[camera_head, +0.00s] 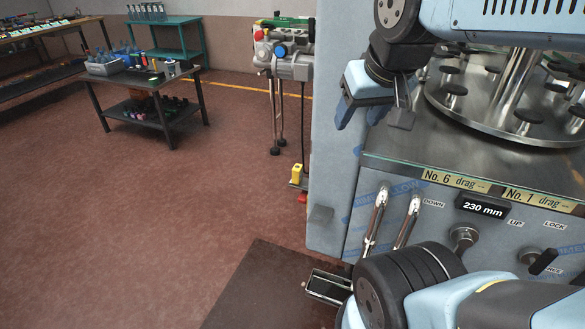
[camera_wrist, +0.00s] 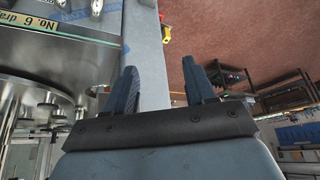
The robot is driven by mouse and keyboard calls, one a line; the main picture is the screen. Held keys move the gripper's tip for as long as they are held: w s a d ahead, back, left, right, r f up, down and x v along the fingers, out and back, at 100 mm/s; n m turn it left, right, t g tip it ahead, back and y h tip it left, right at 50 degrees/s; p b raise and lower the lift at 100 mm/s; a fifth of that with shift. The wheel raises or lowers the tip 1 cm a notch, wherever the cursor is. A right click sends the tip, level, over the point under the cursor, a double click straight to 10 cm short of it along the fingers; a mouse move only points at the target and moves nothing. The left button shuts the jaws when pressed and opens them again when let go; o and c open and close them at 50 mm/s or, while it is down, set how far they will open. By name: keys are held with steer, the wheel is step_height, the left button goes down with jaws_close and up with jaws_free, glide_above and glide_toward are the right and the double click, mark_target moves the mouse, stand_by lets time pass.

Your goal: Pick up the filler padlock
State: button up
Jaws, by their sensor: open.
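A small yellow block with a dark top (camera_head: 296,172), which may be the padlock, sits on a low ledge at the left side of the filler (camera_head: 335,190), with something red just below it. A yellow and red shape (camera_wrist: 166,35) also shows past the filler's edge in the wrist view. It is too small there to make out details. My gripper (camera_head: 372,118) is open and empty. In the head view it hangs in front of the filler's upper left, above and to the right of the yellow block. Its two fingers stand apart in the wrist view (camera_wrist: 160,76).
The filler's turntable (camera_head: 505,115) and front panel, with metal handles (camera_head: 375,220) and knobs, are close on the right. A grey machine on legs (camera_head: 290,65) stands behind. A table with tools (camera_head: 145,85) is far left. The red floor (camera_head: 150,220) at left is clear.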

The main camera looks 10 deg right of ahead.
steer(key=shift+o, duration=0.4)
steer(key=w+a+f+m+y, duration=0.1)
steer(key=w+a+f, duration=0.2)
steer(key=w, duration=0.4)
steer(key=w+a+f+m+y, duration=0.1)
steer(key=w+a+f, duration=0.2)
steer(key=w, duration=0.4)
steer(key=shift+a+t+y, duration=0.3)
steer(key=shift+a, duration=0.25)
steer(key=w+a+f+m, duration=0.3)
steer(key=w+a+f, duration=0.2)
steer(key=w+f, duration=0.55)
steer(key=m+t+h, duration=0.2)
steer(key=t+h, duration=0.6)
steer(key=h, duration=0.5)
glide_toward(299, 170)
step_height(299, 170, down, 3)
steer(key=x, duration=0.8)
steer(key=a+x, duration=0.1)
steer(key=x, duration=0.4)
steer(key=shift+w+d+r, duration=0.1)
steer(key=shift+w+r, duration=0.1)
steer(key=shift+w, duration=0.2)
steer(key=c, duration=1.1)
